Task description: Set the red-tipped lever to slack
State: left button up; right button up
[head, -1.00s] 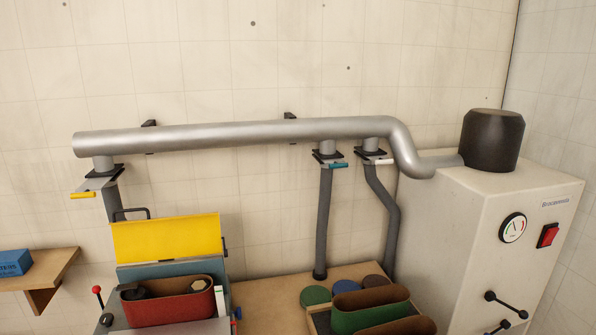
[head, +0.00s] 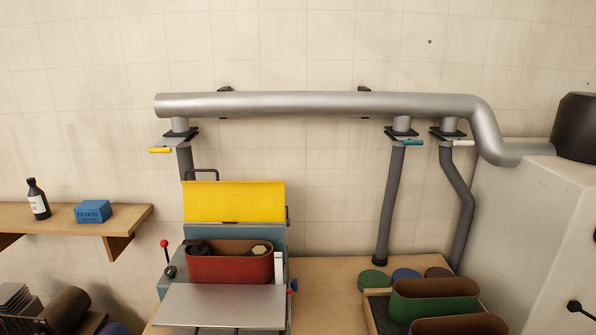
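The red-tipped lever (head: 165,251) stands at the left side of a bench sanding machine (head: 228,309) in the head view. Its red ball is at the top of a thin rod that is close to upright. A dark knob (head: 170,271) sits just below and right of it. The machine carries a red sanding belt (head: 229,266) around dark rollers, with a raised yellow cover (head: 234,202) behind it. The lever's lower end is hard to make out. Neither of my grippers is in view.
A wooden shelf (head: 128,216) on the left wall holds a dark bottle (head: 38,199) and a blue box (head: 93,211). Rolled belts, one green (head: 434,302), lie in a tray at right. A grey duct (head: 310,104) runs above. A pale cabinet (head: 530,230) stands far right.

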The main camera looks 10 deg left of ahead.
aim_at(164, 243)
jog(key=u, duration=1.25)
